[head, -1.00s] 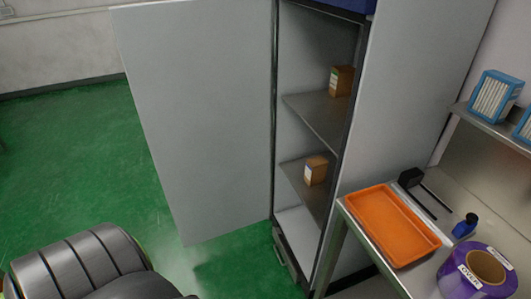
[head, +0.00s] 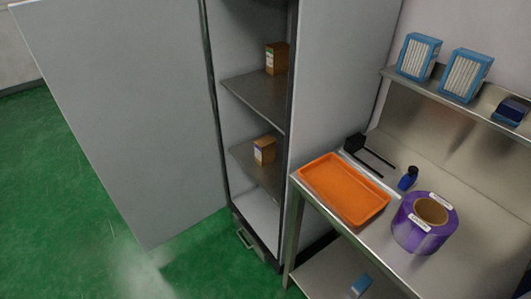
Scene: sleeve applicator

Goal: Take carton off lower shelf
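An open cabinet holds two small brown cartons with pale labels. The carton on the lower shelf (head: 265,150) stands upright near the shelf's front. The lower shelf (head: 262,178) is a grey metal board. The other carton (head: 277,58) stands on the upper shelf (head: 255,98). Neither of my grippers is in view, and nothing touches either carton.
The cabinet door (head: 120,110) stands wide open to the left. A metal workbench on the right carries an orange tray (head: 345,188), a purple roll (head: 412,236) and a small blue bottle (head: 408,178). Blue-framed filters (head: 466,75) stand on its raised shelf. Green floor (head: 75,215) is clear at left.

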